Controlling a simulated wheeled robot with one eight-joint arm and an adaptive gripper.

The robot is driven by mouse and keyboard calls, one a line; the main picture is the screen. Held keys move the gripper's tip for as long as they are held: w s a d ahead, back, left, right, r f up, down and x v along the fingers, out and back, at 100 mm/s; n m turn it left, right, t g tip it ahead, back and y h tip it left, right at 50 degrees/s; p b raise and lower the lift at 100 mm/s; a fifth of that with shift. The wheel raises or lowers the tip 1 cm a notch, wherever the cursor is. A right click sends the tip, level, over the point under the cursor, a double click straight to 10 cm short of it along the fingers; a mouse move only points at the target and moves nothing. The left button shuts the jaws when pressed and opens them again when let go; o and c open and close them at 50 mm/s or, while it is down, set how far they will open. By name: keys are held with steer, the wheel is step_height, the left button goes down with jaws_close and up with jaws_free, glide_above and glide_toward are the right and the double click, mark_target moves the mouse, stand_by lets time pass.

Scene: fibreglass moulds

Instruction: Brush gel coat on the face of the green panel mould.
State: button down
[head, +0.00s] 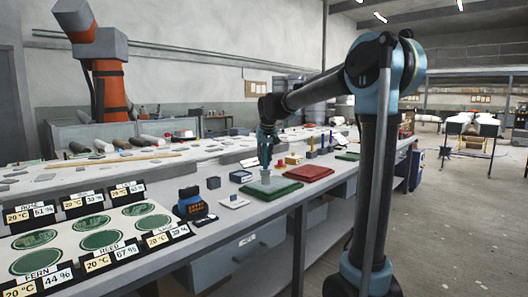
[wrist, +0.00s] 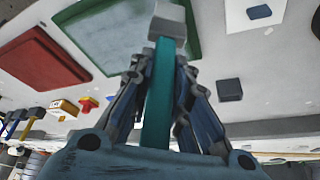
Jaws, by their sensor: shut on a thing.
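The near green panel mould (head: 272,190) lies flat on the bench and also shows at the top of the wrist view (wrist: 110,38). My gripper (wrist: 158,75) is shut on the teal handle (wrist: 158,110) of a brush. The brush's pale grey head (wrist: 170,17) points away from the gripper. In the head view my gripper (head: 267,140) is above the green mould, with the brush hanging down over it. The brush head overlaps the mould's face; I cannot tell whether it touches. No clear coat shows on the face.
A red panel mould (head: 307,174) lies beside the green one, with another green panel (head: 348,156) farther along. Small blue, yellow and red items stand behind them.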

mark_target(265, 148)
steer(key=shift+r, duration=2.15)
steer(key=shift+w, duration=0.1)
